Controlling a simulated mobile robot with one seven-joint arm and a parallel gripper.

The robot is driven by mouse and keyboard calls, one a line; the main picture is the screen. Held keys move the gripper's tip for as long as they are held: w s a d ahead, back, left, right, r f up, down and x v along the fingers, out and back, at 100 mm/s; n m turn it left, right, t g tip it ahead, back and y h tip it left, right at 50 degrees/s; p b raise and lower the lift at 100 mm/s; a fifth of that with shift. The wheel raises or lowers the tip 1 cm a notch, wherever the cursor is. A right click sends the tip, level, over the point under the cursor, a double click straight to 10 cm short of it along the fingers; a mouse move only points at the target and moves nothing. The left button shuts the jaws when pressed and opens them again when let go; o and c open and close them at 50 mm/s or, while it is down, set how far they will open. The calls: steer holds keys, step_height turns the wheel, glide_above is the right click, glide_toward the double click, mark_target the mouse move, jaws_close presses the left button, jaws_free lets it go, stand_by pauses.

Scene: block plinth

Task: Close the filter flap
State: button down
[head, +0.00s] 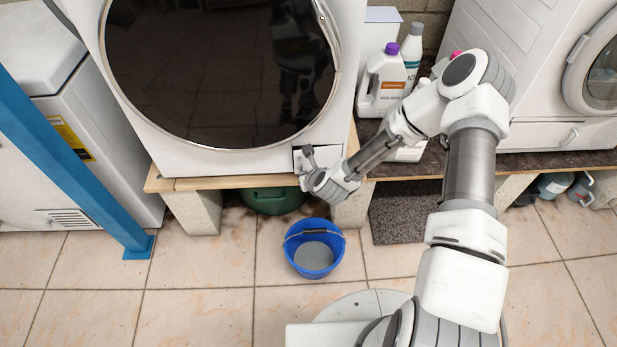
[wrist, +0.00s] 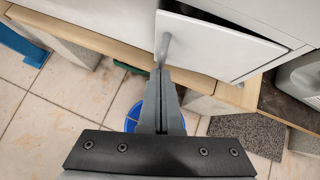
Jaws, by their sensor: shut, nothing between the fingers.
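The filter flap (wrist: 220,45) is a white panel low on the front of the white washing machine. It stands ajar, with a dark gap along its upper edge in the wrist view. In the head view the flap (head: 327,154) is small and partly hidden by my gripper. A grey bar-like handle (wrist: 164,48) stands out at its left side. My gripper (wrist: 161,76) is shut and empty, its fingertips at the lower end of this handle. I cannot tell whether they touch it. In the head view my gripper (head: 309,166) is in front of the flap.
The machine stands on a wooden-topped plinth (head: 225,182) with pale block legs. A blue bucket (head: 314,255) is on the tiled floor below. Detergent bottles (head: 384,78) stand right of the machine, behind my arm. A blue post (head: 75,150) is at left. The floor at lower left is clear.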

steer(key=shift+w+a+m+h, duration=0.5)
steer(key=shift+w+m+h, duration=0.1)
steer(key=shift+w+m, duration=0.25)
steer(key=shift+t, duration=0.3)
steer(key=shift+s, duration=0.1)
